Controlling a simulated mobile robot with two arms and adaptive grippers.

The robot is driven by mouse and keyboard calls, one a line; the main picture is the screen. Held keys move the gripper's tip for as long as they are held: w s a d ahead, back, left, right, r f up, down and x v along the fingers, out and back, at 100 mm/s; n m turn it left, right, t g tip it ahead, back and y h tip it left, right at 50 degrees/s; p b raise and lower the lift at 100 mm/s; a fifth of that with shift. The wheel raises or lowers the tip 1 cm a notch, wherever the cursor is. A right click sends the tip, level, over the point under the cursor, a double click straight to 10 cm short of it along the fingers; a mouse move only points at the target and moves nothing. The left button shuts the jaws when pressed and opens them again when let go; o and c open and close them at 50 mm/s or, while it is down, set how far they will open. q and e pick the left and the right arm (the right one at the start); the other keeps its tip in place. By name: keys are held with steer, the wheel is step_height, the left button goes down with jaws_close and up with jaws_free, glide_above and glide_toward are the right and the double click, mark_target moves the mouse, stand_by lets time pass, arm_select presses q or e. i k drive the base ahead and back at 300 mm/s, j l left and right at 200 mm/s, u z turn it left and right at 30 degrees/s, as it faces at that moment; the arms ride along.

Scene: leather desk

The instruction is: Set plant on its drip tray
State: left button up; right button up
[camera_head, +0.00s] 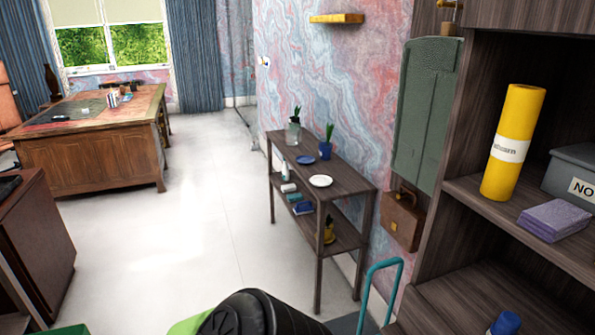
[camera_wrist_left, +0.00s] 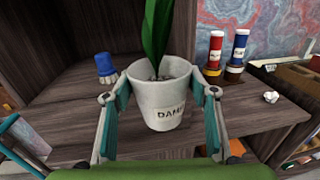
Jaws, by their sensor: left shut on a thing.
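In the left wrist view my left gripper (camera_wrist_left: 162,96) is shut on a white pot (camera_wrist_left: 160,98) with printed lettering that starts "DAM". A green-leaved plant (camera_wrist_left: 157,28) grows from it, its top cut off by the frame. The pot looks upright, with a finger on each side, in front of a dark wooden shelf. In the head view, a white round dish (camera_head: 320,181) and a blue round dish (camera_head: 305,160) lie on a narrow dark side table (camera_head: 345,186); I cannot tell which is the drip tray. The held pot and my right gripper are not visible there.
A potted plant in a blue pot (camera_head: 325,150) and one in a glass-like pot (camera_head: 293,133) stand on the side table. A dark shelf holds a yellow roll (camera_head: 512,142), purple cloth (camera_head: 553,218) and grey box (camera_head: 575,172). A teal bar (camera_head: 380,265) stands nearby. Pale floor is clear left.

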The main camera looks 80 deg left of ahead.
mark_target(321, 181)
steer(key=j+u, duration=0.1)
steer(key=j, duration=0.3)
steer(key=i+j+u, duration=0.15)
steer(key=j, duration=0.25)
steer(key=i+j+u, duration=0.1)
steer(key=j, duration=0.3)
steer(key=i+j+u, duration=0.1)
steer(key=j, duration=0.3)
steer(key=i+j+u, duration=0.1)
steer(key=j, duration=0.3)
steer(key=i+j+u, duration=0.15)
steer(key=j, duration=0.2)
steer(key=i+j+u, duration=0.1)
steer(key=j, duration=0.25)
steer(key=i, duration=0.1)
